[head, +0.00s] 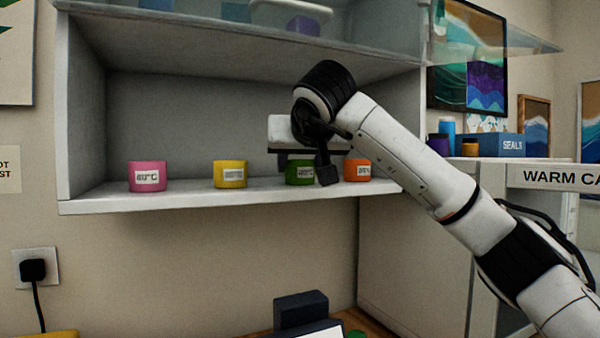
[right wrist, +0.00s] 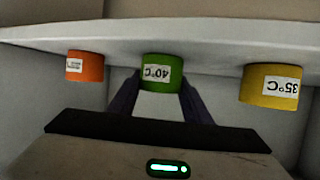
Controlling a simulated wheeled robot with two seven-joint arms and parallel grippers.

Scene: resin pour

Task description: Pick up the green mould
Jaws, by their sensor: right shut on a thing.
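The green mould (head: 296,173) stands on the shelf in the head view, partly hidden by my right gripper in front of it. Its label reads 40°C in the right wrist view (right wrist: 160,74), where the picture is upside down. My right gripper (head: 306,170) is at the green mould. In the right wrist view its two dark fingers (right wrist: 160,88) lie on either side of the mould and are shut on it. The mould appears to be at shelf level; I cannot tell if it is clear of the shelf. My left gripper is not in view.
An orange mould (head: 357,170) stands close to the right of the green one. A yellow mould (head: 230,174) and a pink mould (head: 148,177) stand to the left. The shelf (head: 195,197) has a side wall and a board above my gripper.

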